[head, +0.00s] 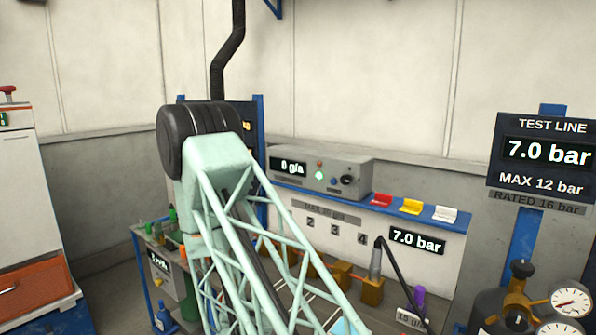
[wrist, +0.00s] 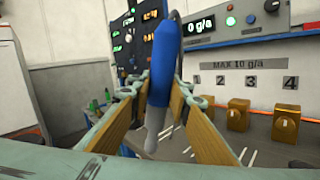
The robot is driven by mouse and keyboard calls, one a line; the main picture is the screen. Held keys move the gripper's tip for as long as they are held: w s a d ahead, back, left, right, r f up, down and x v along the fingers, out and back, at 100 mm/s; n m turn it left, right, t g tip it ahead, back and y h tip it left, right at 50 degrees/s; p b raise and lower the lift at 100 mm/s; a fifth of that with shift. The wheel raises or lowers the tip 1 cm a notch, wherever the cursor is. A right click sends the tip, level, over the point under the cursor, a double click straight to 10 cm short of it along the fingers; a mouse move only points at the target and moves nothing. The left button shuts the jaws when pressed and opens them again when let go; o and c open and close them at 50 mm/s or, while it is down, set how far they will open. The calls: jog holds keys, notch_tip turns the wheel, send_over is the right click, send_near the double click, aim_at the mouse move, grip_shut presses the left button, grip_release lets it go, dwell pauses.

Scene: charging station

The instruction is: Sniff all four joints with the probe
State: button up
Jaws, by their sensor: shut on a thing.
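In the wrist view my gripper (wrist: 157,100) is shut on the blue probe (wrist: 163,65). The probe's grey tip (wrist: 152,140) points down, with a dark cable at its top. Brass joint blocks stand to the right under the number plates: one at far right (wrist: 287,122), one left of it (wrist: 238,115), and one partly hidden by a finger (wrist: 203,108). The tip shows apart from them. In the head view my arm hides the gripper and probe; brass blocks show at right (head: 373,290) and nearer the middle (head: 341,272). The leak meter (head: 320,170) reads 0 g/a with a green lamp lit.
A dark hose with a grey connector (head: 376,262) stands at the rightmost block. Red, yellow and white trays (head: 411,206) sit on the blue ledge. A TEST LINE sign (head: 545,152) reads 7.0 bar above gauges (head: 571,302). An orange-drawer cabinet (head: 35,290) stands left.

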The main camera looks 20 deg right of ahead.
jog(key=shift+s+a+r+p, duration=0.2)
jog(key=shift+s+r+p, duration=0.5)
jog(key=shift+r+p, duration=0.5)
jog(key=shift+d+f, duration=0.1)
jog(key=shift+f, duration=0.15)
